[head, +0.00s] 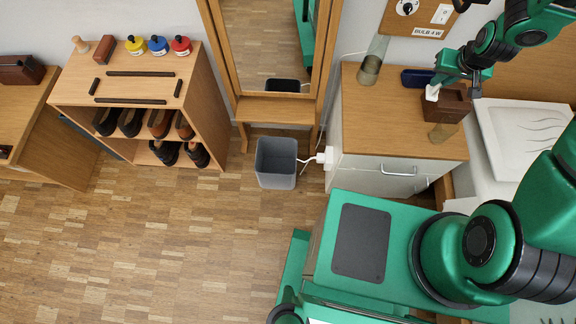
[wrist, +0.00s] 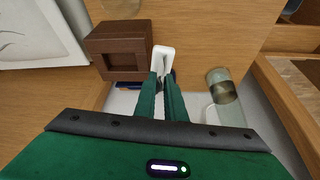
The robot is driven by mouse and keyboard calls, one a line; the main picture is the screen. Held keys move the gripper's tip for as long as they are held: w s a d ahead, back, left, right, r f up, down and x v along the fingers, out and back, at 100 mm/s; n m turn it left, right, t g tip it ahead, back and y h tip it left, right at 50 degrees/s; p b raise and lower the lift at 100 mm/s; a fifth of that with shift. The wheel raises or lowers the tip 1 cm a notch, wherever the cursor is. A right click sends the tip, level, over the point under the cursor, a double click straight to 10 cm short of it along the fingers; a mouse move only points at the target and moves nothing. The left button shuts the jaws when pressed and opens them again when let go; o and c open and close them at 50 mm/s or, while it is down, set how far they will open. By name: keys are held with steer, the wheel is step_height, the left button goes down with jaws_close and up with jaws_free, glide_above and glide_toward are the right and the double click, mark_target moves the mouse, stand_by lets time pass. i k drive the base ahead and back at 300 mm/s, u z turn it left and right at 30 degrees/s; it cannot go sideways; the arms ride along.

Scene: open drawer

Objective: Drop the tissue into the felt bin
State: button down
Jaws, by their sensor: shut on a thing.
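My gripper (head: 438,82) is over the wooden cabinet at the upper right. It is shut on a white tissue (head: 432,92), which also shows between my fingertips in the wrist view (wrist: 163,55). The tissue is beside a dark brown box (head: 452,104) on the cabinet; the box also shows in the wrist view (wrist: 119,50). I cannot tell whether tissue and box touch. The grey felt bin (head: 276,178) stands upright on the floor by the mirror, left of the cabinet and well away from my gripper. It is not in the wrist view.
A glass (head: 372,68) stands on the cabinet top (head: 390,105), with a dark blue item (head: 417,78) near its back edge. A white plug and cable (head: 318,158) lie between bin and cabinet. A shoe shelf (head: 205,110) stands left; the floor (head: 150,240) before it is clear.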

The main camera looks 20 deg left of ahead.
mark_target(282, 170)
steer(key=u, duration=1.15)
